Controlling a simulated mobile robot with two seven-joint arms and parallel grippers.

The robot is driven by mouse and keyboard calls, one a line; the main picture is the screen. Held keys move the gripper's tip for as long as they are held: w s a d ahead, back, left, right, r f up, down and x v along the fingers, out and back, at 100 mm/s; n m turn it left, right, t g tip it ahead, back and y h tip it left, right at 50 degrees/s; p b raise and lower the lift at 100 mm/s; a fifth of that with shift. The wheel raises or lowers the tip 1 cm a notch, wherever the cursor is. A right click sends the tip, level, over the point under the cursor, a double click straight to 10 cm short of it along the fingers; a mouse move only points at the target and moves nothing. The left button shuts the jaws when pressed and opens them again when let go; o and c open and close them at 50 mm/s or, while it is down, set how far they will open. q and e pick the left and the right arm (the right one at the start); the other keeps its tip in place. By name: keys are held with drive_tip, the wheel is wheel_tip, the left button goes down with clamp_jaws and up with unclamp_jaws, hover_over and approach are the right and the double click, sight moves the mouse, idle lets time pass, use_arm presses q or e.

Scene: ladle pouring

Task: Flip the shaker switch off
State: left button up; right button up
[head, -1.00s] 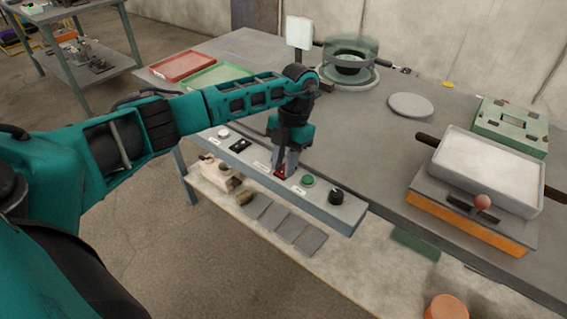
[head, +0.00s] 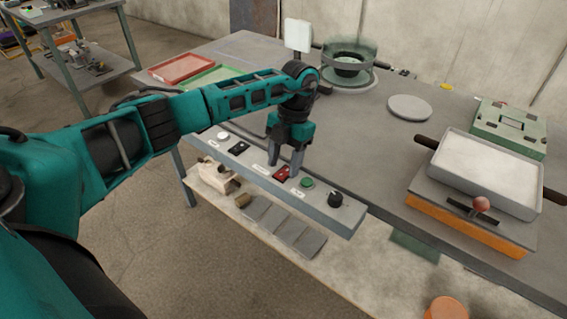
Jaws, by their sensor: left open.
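A long grey control panel (head: 330,212) runs along the table's front edge. The labels are too small to read. My left gripper (head: 285,163) points down over the panel with its fingers apart. The fingertips are just behind and above the red switch, and the jaws look empty. Whether they touch the panel I cannot tell. My right gripper is not in view.
A white-filled tray (head: 487,172) sits on an orange-based machine (head: 468,225) with a red ball knob at right. A glass-walled round vessel (head: 349,62), a grey disc (head: 410,107) and a green case (head: 508,127) stand behind. The table middle is clear.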

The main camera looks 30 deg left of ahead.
use_arm(q)
drive_tip(key=v, duration=1.1)
drive_tip(key=shift+r, duration=0.4)
drive_tip(key=shift+w, duration=0.1)
